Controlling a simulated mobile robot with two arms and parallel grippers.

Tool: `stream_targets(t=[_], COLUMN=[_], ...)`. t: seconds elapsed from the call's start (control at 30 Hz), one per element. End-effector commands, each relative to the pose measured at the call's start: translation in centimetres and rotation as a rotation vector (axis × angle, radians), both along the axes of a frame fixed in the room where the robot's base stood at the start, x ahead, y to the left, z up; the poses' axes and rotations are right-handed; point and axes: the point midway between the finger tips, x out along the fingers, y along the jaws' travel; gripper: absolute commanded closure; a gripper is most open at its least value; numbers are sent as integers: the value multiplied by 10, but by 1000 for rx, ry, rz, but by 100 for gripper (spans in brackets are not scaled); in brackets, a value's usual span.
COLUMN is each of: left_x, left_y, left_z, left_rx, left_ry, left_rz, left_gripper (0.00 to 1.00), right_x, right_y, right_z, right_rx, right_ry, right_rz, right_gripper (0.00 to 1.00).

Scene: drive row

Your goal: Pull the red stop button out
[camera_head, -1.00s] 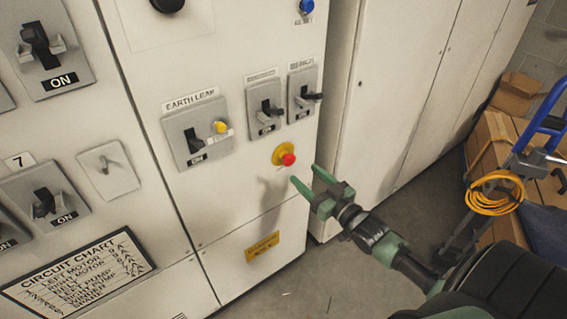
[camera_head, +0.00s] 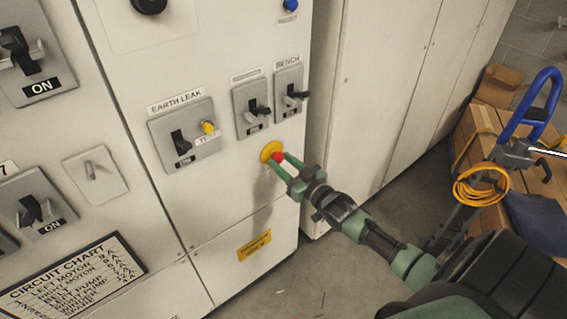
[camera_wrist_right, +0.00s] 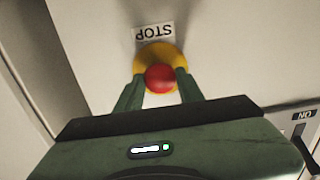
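The red stop button (camera_head: 278,156) sits on a round yellow base (camera_head: 267,151) on the front of the pale cabinet. In the right wrist view the red button (camera_wrist_right: 160,79) is in front of the yellow base (camera_wrist_right: 158,53), with a STOP label (camera_wrist_right: 154,34) showing upside down. My right gripper (camera_head: 279,162) is at the button, its green fingers one on each side of it. The fingers are apart with the button between them; a narrow gap seems to show, and contact cannot be made out. My left gripper is not in view.
Above the button are switches (camera_head: 254,107) and the earth leak switch with a yellow knob (camera_head: 208,127). A yellow label (camera_head: 254,245) is below. At right are a blue hand truck (camera_head: 541,107), a coiled yellow cable (camera_head: 482,186) and cardboard boxes. Some floor is clear.

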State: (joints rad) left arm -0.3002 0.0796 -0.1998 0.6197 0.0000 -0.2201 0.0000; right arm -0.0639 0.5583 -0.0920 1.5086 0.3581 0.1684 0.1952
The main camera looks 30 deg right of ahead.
Motion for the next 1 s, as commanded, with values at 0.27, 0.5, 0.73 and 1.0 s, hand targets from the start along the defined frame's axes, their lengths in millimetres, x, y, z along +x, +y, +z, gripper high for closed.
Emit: stream_targets(t=[0.27, 0.5, 0.73, 1.0], left_x=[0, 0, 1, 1], left_y=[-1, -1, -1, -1], left_z=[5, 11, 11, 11], left_rx=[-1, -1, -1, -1], left_ry=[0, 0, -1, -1], left_rz=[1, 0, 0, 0], left_gripper=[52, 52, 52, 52], right_x=[-4, -15, -15, -14], right_y=[0, -1, -1, -1], right_z=[1, -1, -1, 0], right_rx=[0, 0, 0, 0], right_ry=[2, 1, 2, 1], right_rz=[0, 0, 1, 0], right_gripper=[100, 100, 41, 41])
